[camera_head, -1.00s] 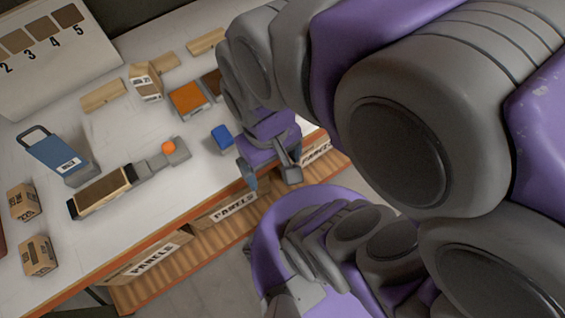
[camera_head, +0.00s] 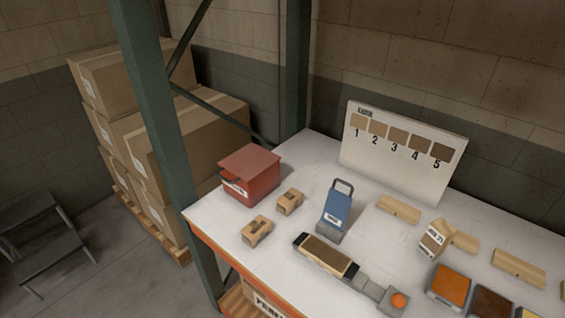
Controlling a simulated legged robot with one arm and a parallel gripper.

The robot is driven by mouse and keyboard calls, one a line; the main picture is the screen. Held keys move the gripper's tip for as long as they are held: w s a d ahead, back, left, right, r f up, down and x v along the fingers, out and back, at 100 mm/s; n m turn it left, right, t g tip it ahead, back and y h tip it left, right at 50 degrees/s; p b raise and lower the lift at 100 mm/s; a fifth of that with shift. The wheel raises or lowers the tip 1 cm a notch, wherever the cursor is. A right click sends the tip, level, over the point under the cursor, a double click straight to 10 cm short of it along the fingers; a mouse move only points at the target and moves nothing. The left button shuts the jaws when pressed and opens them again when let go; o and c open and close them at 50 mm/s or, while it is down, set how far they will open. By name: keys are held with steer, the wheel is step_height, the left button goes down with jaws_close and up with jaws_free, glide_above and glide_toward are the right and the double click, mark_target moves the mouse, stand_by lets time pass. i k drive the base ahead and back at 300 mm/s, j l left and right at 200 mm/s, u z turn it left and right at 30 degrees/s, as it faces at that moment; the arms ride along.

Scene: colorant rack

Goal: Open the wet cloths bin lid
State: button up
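A red bin (camera_head: 250,177) stands on the left end of the white workbench in the head view. It is the likely wet cloths bin, but I cannot read its label. Its flat red lid (camera_head: 249,161) lies over the top. A dark area and a small pale label show on its front, too small to make out clearly. My gripper and arm are outside the view, so I cannot see where the gripper is relative to the bin.
Two small cardboard boxes (camera_head: 257,230) sit just right of the bin on the workbench (camera_head: 217,208). A blue handled item (camera_head: 337,208) stands beyond them. A green rack post (camera_head: 160,120) rises left of the bench. Stacked cartons (camera_head: 180,140) and a folding chair (camera_head: 40,240) are further left.

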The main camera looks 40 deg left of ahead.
mark_target(248, 162)
steer(key=l+u, duration=0.1)
steer(key=u, duration=0.4)
steer(key=k+u, duration=0.1)
steer(key=u, duration=0.4)
steer(key=k+l+u, duration=0.1)
steer(key=u, duration=0.4)
steer(key=k+u, duration=0.1)
steer(key=u, duration=0.4)
steer(key=i+j+u, duration=0.3)
steer(key=i, duration=0.3)
